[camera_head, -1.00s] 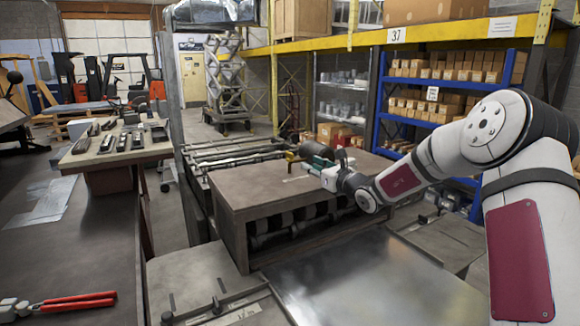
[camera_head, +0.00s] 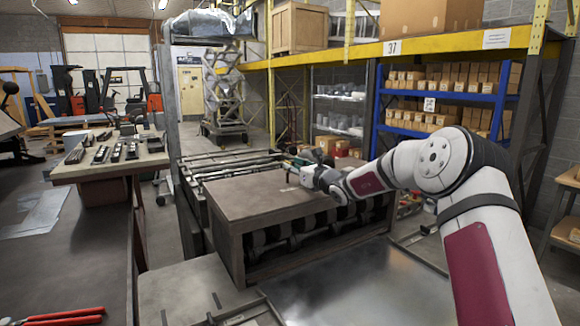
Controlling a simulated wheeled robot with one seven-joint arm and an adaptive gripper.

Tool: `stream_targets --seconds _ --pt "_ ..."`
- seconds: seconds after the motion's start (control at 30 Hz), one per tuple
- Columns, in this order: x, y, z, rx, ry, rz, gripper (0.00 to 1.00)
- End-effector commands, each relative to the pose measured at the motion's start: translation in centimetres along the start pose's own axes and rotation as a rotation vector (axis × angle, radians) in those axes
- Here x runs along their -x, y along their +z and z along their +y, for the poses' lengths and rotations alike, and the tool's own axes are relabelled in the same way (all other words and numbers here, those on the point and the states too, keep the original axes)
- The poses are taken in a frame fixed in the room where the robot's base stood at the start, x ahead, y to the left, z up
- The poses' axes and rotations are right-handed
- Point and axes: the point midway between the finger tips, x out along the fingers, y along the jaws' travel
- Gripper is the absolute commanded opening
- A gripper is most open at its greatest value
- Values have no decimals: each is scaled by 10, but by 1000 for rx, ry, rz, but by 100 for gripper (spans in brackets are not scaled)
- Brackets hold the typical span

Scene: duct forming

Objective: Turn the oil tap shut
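My gripper (camera_head: 297,165) is at the far end of my arm, over the back part of the brown machine housing (camera_head: 262,193). It is small in this view and my wrist covers part of it, so the gap between its fingers cannot be made out. The oil tap cannot be picked out clearly; the spot around the fingertips is small and partly hidden. I cannot tell whether the fingers touch anything there.
Rollers show under the housing's top, with a shiny sheet-metal table (camera_head: 350,285) in front. A workbench (camera_head: 75,240) with red-handled pliers (camera_head: 65,317) is at left. Dark metal tools lie on a smaller table (camera_head: 88,172). Blue shelves (camera_head: 447,97) with cartons stand behind my arm.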

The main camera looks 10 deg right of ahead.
Motion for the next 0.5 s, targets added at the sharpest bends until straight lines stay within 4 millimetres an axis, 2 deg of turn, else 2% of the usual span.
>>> stream_targets --seconds 0.03,0.2,0.5 --pt "-8 -1 0 1 1 -1 29" --pt "-21 0 0 1 0 0 29" --pt "-25 0 0 1 0 1 29"
